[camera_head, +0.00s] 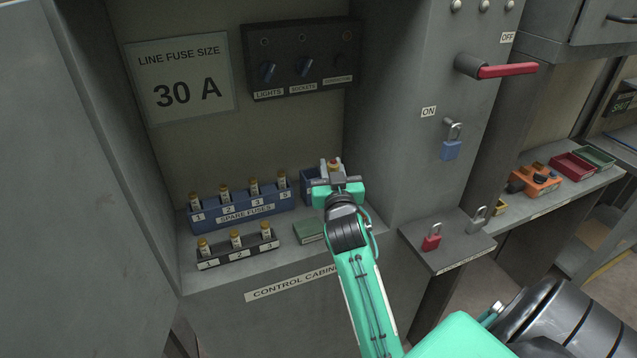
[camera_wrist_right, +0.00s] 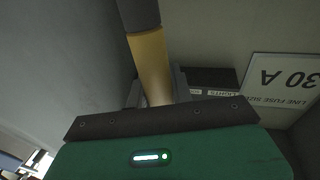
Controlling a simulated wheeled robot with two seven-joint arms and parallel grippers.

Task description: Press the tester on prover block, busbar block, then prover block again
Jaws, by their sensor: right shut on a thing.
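My right gripper (camera_head: 334,178) is in the cabinet, shut on an upright yellow cylinder (camera_wrist_right: 152,65) with a dark grey end, which looks like the tester. In the head view only a small brass-and-red top (camera_head: 334,164) of it shows between the fingers. A blue holder (camera_head: 309,186) stands just left of and behind the gripper, partly hidden by it. A black block (camera_head: 238,250) with fuses numbered 1, 2 and 3 stands at the shelf front. No block is clearly labelled prover or busbar. My left gripper is not in view.
A blue spare-fuse rack (camera_head: 243,208) stands behind the black block, and a green box (camera_head: 309,230) lies right of it. A switch panel (camera_head: 302,62) is on the back wall. Right of the cabinet are a red handle (camera_head: 507,71), padlocks and an orange device (camera_head: 537,180).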

